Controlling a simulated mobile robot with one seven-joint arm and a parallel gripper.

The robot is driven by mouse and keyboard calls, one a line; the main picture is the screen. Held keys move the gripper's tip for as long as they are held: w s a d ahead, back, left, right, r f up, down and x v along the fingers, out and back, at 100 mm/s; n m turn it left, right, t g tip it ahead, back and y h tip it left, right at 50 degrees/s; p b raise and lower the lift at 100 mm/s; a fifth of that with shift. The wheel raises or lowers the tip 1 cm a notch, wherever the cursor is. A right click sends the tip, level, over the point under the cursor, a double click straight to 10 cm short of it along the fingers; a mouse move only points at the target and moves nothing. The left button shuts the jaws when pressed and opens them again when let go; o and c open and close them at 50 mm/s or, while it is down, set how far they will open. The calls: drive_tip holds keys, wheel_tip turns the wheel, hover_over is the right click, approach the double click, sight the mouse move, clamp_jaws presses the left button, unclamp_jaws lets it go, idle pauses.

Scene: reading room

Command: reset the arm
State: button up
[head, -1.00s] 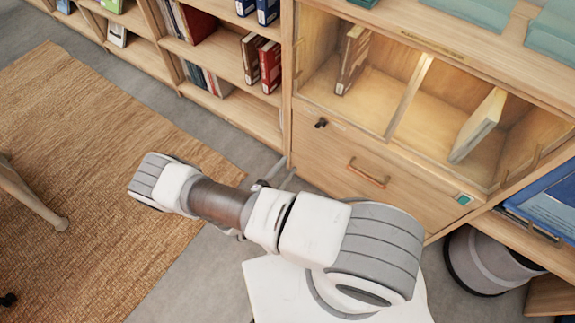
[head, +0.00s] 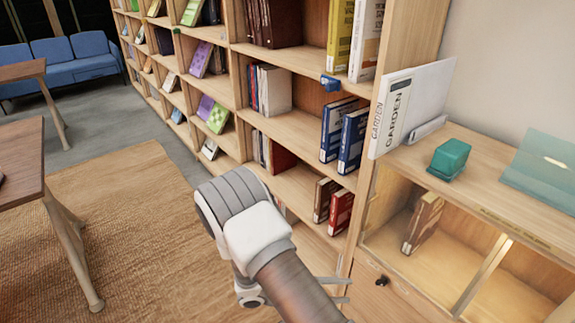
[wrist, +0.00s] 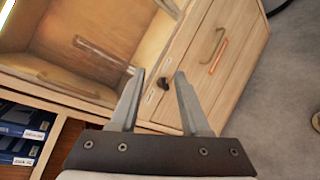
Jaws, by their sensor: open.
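My gripper (wrist: 160,74) is open in the wrist view, with its two grey fingers apart and nothing between them. Beyond the fingertips is the wooden drawer front (wrist: 198,75) with a dark lock or key (wrist: 163,83) and a handle (wrist: 213,48). I cannot tell how far the fingertips are from it. In the head view my arm reaches up from the bottom centre, and the gripper's finger ends (head: 336,289) show just right of the arm, beside the shelf. The rest of the gripper is hidden behind the arm. The dark lock also shows in the head view (head: 382,281).
A tall bookcase (head: 300,129) and a lit display cabinet (head: 405,257) stand close on the right. A teal box (head: 449,158) and a GARDEN sign (head: 415,105) are on the cabinet top. A table (head: 20,165) stands left. The rug (head: 120,225) has open room.

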drive_tip(key=s+r+m+t+y, duration=0.1)
drive_tip(key=s+r+m+y, duration=0.3)
drive_tip(key=r, duration=0.7)
drive_tip(key=s+r+m+t+y, duration=0.1)
drive_tip(key=s+r+m+y, duration=0.1)
drive_tip(key=s+r+y, duration=0.65)
drive_tip(key=s+r+m+t+y, duration=0.1)
drive_tip(key=s+r+m+y, duration=0.15)
drive_tip(key=r, duration=1.15)
wheel_tip(320, 180, up, 16)
drive_tip(key=p, duration=1.6)
drive_tip(key=shift+d+r, duration=0.2)
drive_tip(key=shift+d, duration=0.2)
